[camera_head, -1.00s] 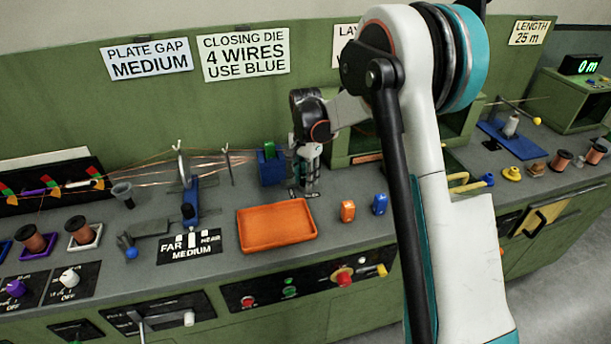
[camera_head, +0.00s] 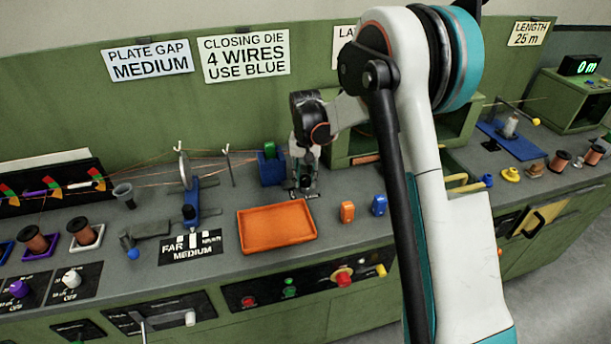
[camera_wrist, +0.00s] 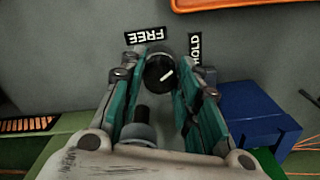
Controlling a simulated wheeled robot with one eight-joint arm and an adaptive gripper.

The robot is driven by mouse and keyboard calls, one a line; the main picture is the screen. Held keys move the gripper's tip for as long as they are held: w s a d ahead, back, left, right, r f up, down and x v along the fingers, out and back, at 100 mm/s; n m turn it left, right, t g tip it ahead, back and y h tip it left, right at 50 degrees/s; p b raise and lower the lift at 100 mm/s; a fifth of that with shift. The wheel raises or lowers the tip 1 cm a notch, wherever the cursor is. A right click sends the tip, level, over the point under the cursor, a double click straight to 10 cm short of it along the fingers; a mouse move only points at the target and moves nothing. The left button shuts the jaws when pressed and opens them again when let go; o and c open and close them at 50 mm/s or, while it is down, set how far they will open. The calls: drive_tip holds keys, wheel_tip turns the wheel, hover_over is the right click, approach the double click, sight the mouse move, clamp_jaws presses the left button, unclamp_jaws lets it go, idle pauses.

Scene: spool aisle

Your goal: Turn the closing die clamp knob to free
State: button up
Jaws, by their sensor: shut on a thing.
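The clamp knob (camera_wrist: 159,72) is black and round with a white pointer line, in the wrist view. The line points up and right, toward the side of the HOLD label (camera_wrist: 195,50). The FREE label (camera_wrist: 145,35) is upside down above and left of the knob. My gripper (camera_wrist: 160,75) has its teal-sided fingers on either side of the knob, shut on it. In the head view my gripper (camera_head: 303,190) is down at the bench beside the blue die block (camera_head: 271,172), which holds a green piece (camera_head: 269,149). The knob is hard to make out there.
An orange tray (camera_head: 276,246) lies in front, left of my gripper. Small orange (camera_head: 347,212) and blue (camera_head: 379,205) pieces stand to the right. Copper wires (camera_head: 225,160) run left from the die block. A green housing (camera_head: 345,150) stands behind right.

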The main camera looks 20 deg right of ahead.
sight(306, 177)
drive_tip(key=n, duration=0.5)
drive_tip(key=shift+n, duration=0.3)
drive_tip(key=n, duration=0.5)
drive_tip(key=shift+p, duration=0.4)
drive_tip(key=shift+n, duration=0.4)
drive_tip(key=o, duration=1.1)
wheel_tip(306, 177, up, 12)
